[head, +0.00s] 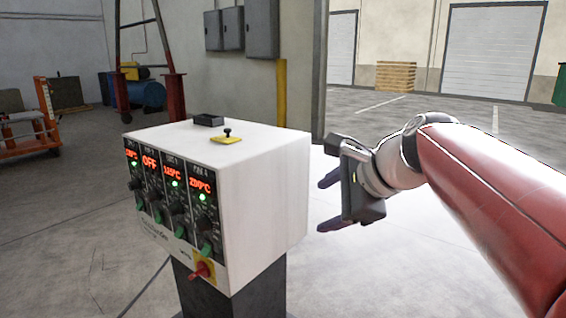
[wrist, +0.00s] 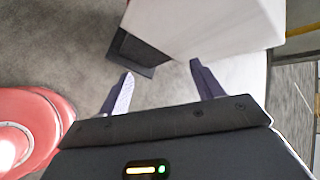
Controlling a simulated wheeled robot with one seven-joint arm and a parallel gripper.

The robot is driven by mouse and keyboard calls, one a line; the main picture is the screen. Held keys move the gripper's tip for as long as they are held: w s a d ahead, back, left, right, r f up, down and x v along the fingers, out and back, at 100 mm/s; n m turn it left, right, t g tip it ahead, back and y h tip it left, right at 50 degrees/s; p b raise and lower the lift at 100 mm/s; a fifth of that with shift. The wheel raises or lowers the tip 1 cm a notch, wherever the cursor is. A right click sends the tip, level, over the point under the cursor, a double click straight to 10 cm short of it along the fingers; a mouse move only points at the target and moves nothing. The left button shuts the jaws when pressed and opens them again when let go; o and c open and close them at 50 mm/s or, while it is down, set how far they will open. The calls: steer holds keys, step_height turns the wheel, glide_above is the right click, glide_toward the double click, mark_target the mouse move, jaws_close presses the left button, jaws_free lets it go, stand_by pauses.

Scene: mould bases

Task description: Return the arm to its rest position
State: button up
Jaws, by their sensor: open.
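My gripper (head: 328,203) is to the right of a white control box in the head view, with its fingers apart and nothing between them. In the wrist view the two dark fingers (wrist: 160,88) are spread, with the floor and the side of the box beyond them. My red arm reaches in from the right edge of the head view. The white control box (head: 262,190) stands on a dark pedestal (head: 240,292). Its front carries several modules with red displays, green lights and knobs, one display reading OFF. A gap shows between gripper and box.
A red rotary switch on a yellow plate (head: 203,268) is low on the box's front. A black tray (head: 208,120) and a yellow piece with a black knob (head: 227,137) lie on top. An orange cart (head: 40,125) stands far left. Open floor lies behind my gripper.

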steer(key=s+d+f+n+h, duration=0.3)
steer(key=s+f+n, duration=0.5)
steer(key=s+f, duration=0.1)
steer(key=s+d+f+n+g+h, duration=0.1)
steer(key=s+d+f+n+h, duration=0.2)
steer(key=s+f+n, duration=0.5)
steer(key=shift+s+d+f+n+g, duration=0.3)
steer(key=shift+s+d+f, duration=0.2)
steer(key=shift+d+f, duration=0.25)
steer(key=shift+a, duration=0.1)
